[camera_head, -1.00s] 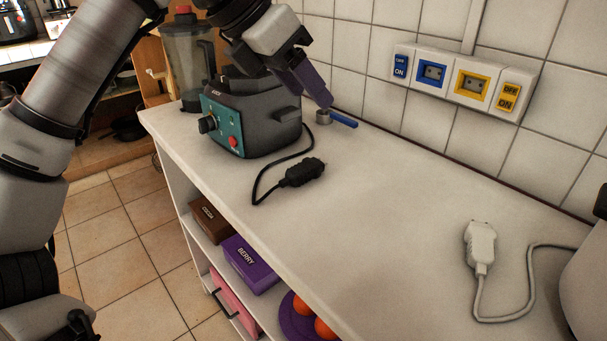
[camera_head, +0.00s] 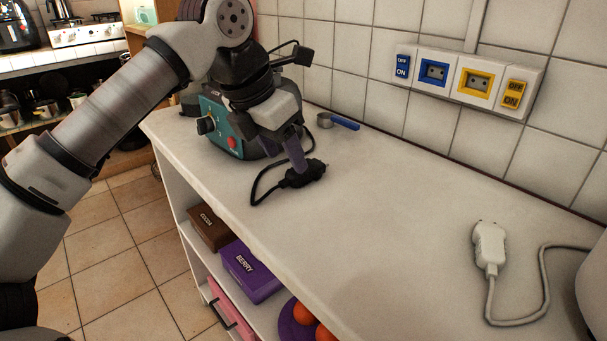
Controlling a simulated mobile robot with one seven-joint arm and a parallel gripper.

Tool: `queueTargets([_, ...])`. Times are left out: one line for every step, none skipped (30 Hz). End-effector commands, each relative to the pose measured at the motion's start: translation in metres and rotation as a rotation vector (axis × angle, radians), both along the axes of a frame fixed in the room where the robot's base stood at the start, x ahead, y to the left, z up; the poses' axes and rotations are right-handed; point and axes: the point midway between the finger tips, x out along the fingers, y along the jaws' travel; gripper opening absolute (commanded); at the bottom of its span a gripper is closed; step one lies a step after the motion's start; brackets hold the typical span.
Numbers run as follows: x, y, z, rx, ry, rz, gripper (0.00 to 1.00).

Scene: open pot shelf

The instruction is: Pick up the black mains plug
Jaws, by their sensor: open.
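The black mains plug (camera_head: 306,174) lies on the white counter, with its black cord looping left and back toward the teal-fronted appliance (camera_head: 216,122). My gripper (camera_head: 297,160) points down at the plug. Its purple fingers are right at the plug's cord side and overlap it in the picture. The near finger hides part of the plug, and I cannot tell whether the fingers touch it. The gripper is open. My arm hides much of the appliance.
A small metal cup with a blue handle (camera_head: 344,122) lies behind the plug near the tiled wall. A white plug (camera_head: 489,244) with its cord lies at the right. Wall sockets with blue (camera_head: 434,72) and yellow (camera_head: 476,84) frames are above. The middle of the counter is clear.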

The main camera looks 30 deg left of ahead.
Motion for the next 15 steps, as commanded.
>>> queueTargets([0.002, -0.003, -0.008, 0.0, 0.001, -0.002, 0.53])
queueTargets([0.004, -0.004, -0.012, 0.001, 0.001, -0.003, 0.53])
queueTargets([0.005, -0.006, -0.018, 0.0, 0.001, -0.004, 0.53])
queueTargets([0.007, -0.008, -0.023, 0.0, 0.001, -0.004, 0.53])
queueTargets([0.009, -0.008, -0.027, -0.002, 0.001, -0.003, 0.53])
queueTargets([0.011, -0.009, -0.032, -0.002, 0.001, -0.003, 0.53])
queueTargets([0.012, -0.01, -0.035, -0.001, 0.0, -0.002, 0.53])
queueTargets([0.013, -0.01, -0.037, -0.001, -0.001, -0.001, 0.53])
queueTargets([0.014, -0.011, -0.039, -0.001, -0.001, -0.001, 0.53])
queueTargets([0.014, -0.011, -0.039, -0.001, -0.002, 0.0, 0.53])
queueTargets([0.014, -0.011, -0.039, -0.001, -0.002, 0.0, 0.53])
queueTargets([0.014, -0.011, -0.039, -0.001, -0.002, 0.0, 0.53])
queueTargets([0.014, -0.011, -0.038, -0.001, -0.002, 0.0, 0.53])
queueTargets([0.014, -0.011, -0.038, -0.001, -0.002, 0.0, 0.53])
queueTargets([0.014, -0.011, -0.038, 0.0, -0.002, -0.001, 0.53])
